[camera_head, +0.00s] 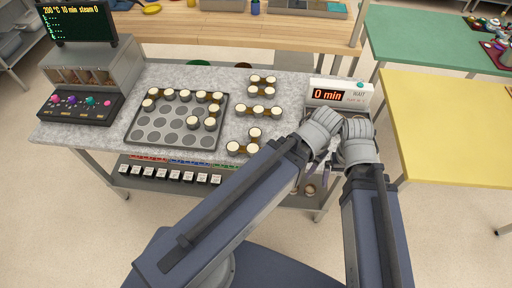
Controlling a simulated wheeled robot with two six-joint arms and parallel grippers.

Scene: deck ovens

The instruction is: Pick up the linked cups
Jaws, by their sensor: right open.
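Linked cups with pale tops and brown sides stand on the grey speckled counter. A group (263,85) is at the back, a row of three (258,110) is in the middle, and a bent group (252,147) is nearest me. More cups (185,95) sit along the back and right side of the dark tray (136,130). My right gripper (314,176) is open beside the counter's front right, right of the bent group and apart from it. Its fingers are partly hidden by my arm.
A timer box (340,94) reading "0 min" stands at the counter's back right. A control panel (80,105) and display (78,22) are at left. Small labelled blocks (172,176) line the lower shelf. A yellow table (450,130) stands at right.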

